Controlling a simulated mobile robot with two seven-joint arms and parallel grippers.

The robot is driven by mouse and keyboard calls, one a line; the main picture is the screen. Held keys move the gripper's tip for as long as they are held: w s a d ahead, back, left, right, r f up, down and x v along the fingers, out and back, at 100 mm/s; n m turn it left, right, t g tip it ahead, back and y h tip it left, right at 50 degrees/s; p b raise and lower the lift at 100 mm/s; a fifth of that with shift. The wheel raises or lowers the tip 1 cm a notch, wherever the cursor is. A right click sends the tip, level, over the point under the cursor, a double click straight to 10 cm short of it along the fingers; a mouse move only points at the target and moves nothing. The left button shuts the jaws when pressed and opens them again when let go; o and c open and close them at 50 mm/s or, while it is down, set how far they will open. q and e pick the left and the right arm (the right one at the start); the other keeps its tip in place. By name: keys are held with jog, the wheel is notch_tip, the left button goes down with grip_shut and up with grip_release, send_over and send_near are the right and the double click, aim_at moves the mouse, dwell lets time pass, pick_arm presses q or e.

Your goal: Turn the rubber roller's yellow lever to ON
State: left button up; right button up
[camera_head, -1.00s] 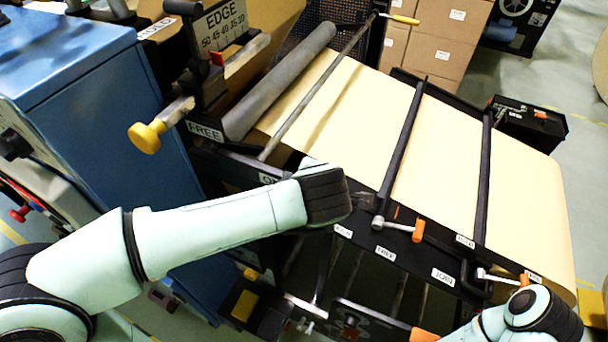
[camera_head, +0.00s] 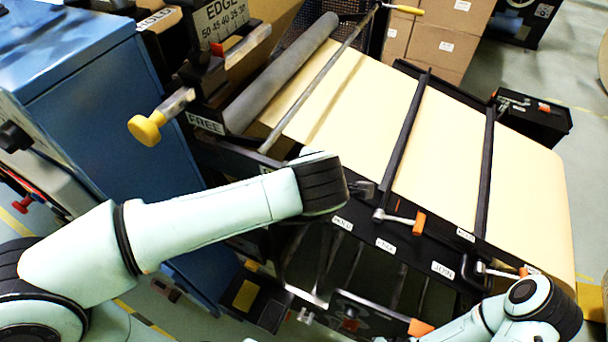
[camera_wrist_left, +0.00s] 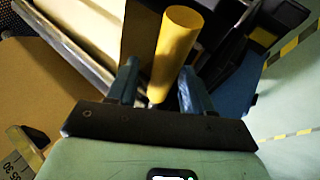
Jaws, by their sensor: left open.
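The grey rubber roller (camera_head: 280,75) lies across the left end of the tan sheet (camera_head: 460,150). A yellow-knobbed lever (camera_head: 146,128) sticks out left of the FREE label (camera_head: 205,123). My left arm crosses in front of the machine's near side; its gripper is mostly hidden behind the wrist in the head view. In the left wrist view my left gripper (camera_wrist_left: 158,68) is open, with a yellow cylindrical handle (camera_wrist_left: 178,50) between or just beyond its fingers. I cannot tell whether they touch it, or which lever it belongs to. My right gripper is not visible.
A blue cabinet (camera_head: 95,90) stands left of the machine. Levers with orange grips (camera_head: 419,223) line the near rail, near my right arm. Another yellow-handled rod (camera_head: 406,9) is at the far side. Cardboard boxes (camera_head: 430,35) stand behind.

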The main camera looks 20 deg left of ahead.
pick_arm(q)
jog(key=v, duration=1.3)
jog(key=shift+p, duration=0.4)
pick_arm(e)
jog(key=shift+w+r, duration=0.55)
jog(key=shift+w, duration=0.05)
pick_arm(q)
jog(key=shift+r, duration=0.15)
